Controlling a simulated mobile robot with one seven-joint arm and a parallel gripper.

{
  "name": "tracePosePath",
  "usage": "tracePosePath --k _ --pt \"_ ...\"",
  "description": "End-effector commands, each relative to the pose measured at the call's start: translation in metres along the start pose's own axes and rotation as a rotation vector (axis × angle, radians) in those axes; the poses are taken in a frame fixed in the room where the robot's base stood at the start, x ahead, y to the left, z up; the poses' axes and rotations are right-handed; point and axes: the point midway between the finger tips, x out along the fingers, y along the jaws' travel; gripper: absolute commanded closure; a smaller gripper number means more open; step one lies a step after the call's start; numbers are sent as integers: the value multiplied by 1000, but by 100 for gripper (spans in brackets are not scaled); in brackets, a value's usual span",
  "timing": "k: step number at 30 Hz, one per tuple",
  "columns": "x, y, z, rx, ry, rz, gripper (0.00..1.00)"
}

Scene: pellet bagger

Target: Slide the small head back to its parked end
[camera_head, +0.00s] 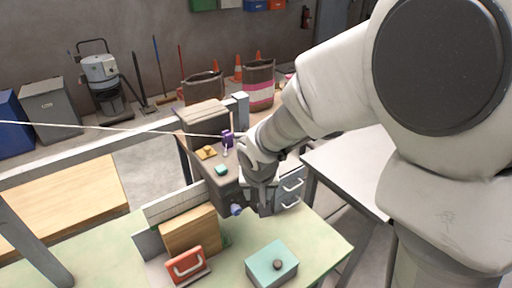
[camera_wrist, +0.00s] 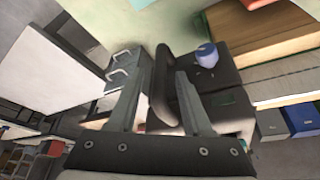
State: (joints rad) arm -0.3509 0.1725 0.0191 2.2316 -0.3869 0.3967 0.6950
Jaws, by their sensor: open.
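A dark bench machine (camera_head: 221,186) stands past the green table, with a small purple block (camera_head: 228,139) upright at its far end. I cannot tell for sure which part is the small head. A blue-violet knob (camera_head: 237,210) sticks out from the machine's near face; it also shows in the wrist view (camera_wrist: 206,54). My gripper (camera_head: 256,203) is beside the machine's right side, pointing down. In the wrist view my gripper (camera_wrist: 160,78) is open, with a dark curved machine part (camera_wrist: 163,88) between or behind the fingers. Contact cannot be told. My arm hides part of the machine.
Grey drawers (camera_head: 290,187) and a pale table (camera_head: 350,165) stand to the right. A metal rail (camera_head: 90,158) crosses at left.

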Motion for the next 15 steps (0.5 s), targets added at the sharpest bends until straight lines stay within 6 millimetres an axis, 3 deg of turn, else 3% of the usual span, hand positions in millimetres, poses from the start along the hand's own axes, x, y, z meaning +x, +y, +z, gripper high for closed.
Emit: tracePosePath --k 8,15 --pt "1 0 0 0 0 0 50" --pt "1 0 0 0 0 0 94"
